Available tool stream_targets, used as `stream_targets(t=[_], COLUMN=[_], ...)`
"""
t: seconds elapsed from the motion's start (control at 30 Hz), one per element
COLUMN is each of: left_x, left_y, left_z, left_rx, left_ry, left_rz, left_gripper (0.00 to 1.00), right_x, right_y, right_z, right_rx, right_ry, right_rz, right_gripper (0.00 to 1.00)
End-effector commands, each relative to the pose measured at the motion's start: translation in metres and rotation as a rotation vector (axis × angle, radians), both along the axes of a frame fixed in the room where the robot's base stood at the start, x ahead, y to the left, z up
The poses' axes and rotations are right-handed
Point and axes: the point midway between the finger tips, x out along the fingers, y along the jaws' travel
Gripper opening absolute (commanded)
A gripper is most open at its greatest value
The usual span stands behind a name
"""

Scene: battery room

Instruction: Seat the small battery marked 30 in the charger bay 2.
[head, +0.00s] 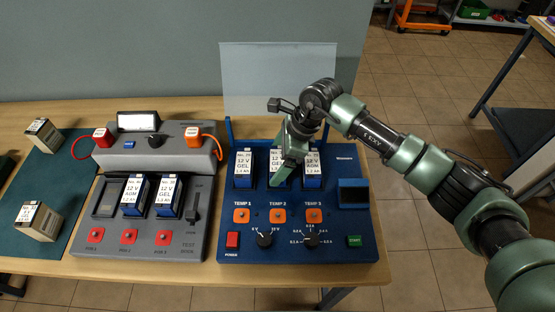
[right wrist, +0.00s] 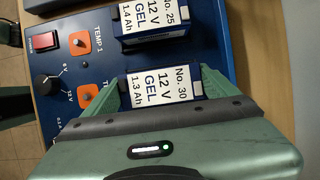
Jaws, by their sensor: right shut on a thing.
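The small battery marked No. 30 (right wrist: 160,88), blue with a white 12 V GEL label, is between the fingers of my right gripper (right wrist: 150,92). In the head view the right gripper (head: 284,166) comes down from above at the middle bay of the blue charger (head: 290,252), over the TEMP 2 button, and partly covers the battery (head: 277,160). The battery looks upright and in line with bay 2; I cannot tell whether it rests fully on the bay floor. My left gripper is not in view.
Blue batteries stand in the charger's left bay (head: 243,166), marked No. 25 in the wrist view (right wrist: 150,18), and right bay (head: 312,167). A grey tester (head: 190,240) holds two batteries; its left slot is empty.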

Motion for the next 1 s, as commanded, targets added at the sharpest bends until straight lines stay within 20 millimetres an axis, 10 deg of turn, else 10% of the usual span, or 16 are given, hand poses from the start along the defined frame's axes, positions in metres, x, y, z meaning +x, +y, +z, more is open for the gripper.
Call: stream_targets(t=[1.0], left_x=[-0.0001], left_y=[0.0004], left_z=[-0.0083], left_rx=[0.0], left_ry=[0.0], left_rz=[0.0], left_gripper=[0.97], right_x=[0.0009], right_y=[0.0006], right_z=[0.0004], right_rx=[0.002], right_ry=[-0.002], right_rz=[0.0], right_gripper=[0.15])
